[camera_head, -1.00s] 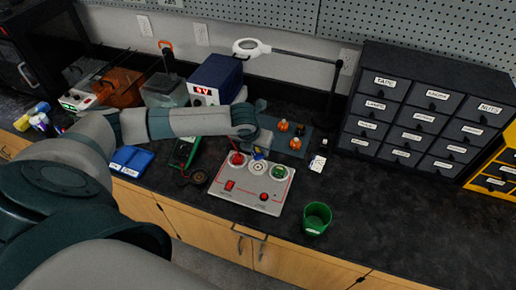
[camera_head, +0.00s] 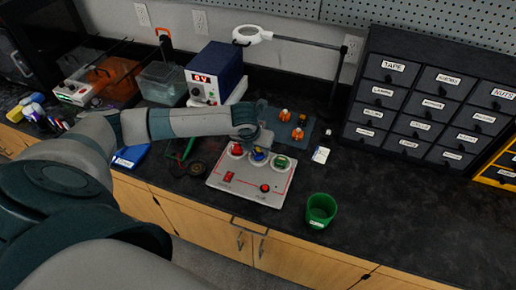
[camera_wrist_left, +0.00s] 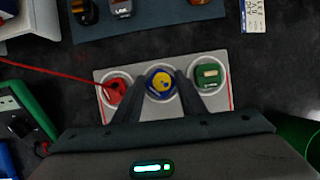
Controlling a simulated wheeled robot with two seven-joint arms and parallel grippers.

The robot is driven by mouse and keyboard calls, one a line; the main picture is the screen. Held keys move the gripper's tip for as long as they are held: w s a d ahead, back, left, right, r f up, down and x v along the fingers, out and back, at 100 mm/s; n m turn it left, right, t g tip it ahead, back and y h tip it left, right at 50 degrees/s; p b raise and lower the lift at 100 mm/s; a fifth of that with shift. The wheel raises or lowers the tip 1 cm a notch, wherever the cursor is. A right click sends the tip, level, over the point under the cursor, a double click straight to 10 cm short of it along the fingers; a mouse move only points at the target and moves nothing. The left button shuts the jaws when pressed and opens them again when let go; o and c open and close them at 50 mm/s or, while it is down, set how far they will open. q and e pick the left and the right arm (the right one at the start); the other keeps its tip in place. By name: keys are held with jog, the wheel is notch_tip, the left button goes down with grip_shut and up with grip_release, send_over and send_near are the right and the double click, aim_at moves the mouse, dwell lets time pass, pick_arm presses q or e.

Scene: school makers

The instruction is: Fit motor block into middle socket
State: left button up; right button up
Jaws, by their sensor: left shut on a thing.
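The motor block, blue with a yellow top (camera_wrist_left: 160,82), is in the middle socket (camera_wrist_left: 148,72) of the white board (camera_head: 226,182), or right over it; how deep it sits I cannot tell. My left gripper (camera_wrist_left: 157,90) is shut on it, one finger on each side. In the head view the gripper (camera_head: 258,148) is over the board's upper part. A red block (camera_wrist_left: 116,90) is in the left socket and a green block (camera_wrist_left: 208,74) in the right socket. My right gripper is not in view.
A green cup (camera_head: 321,210) stands right of the board. A dark mat (camera_head: 270,118) with orange-topped parts lies behind it. A blue power supply (camera_head: 216,70) and a drawer cabinet (camera_head: 420,105) stand further back. The bench at right is clear.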

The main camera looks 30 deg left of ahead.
pick_arm(q)
jog(key=shift+p, duration=0.95)
dwell(1.3)
jog(key=shift+f, duration=0.5)
dwell(0.6)
jog(key=o, duration=0.8)
jog(key=shift+p+v, duration=4.45)
jog(key=shift+v, duration=1)
jog(key=shift+w, duration=0.1)
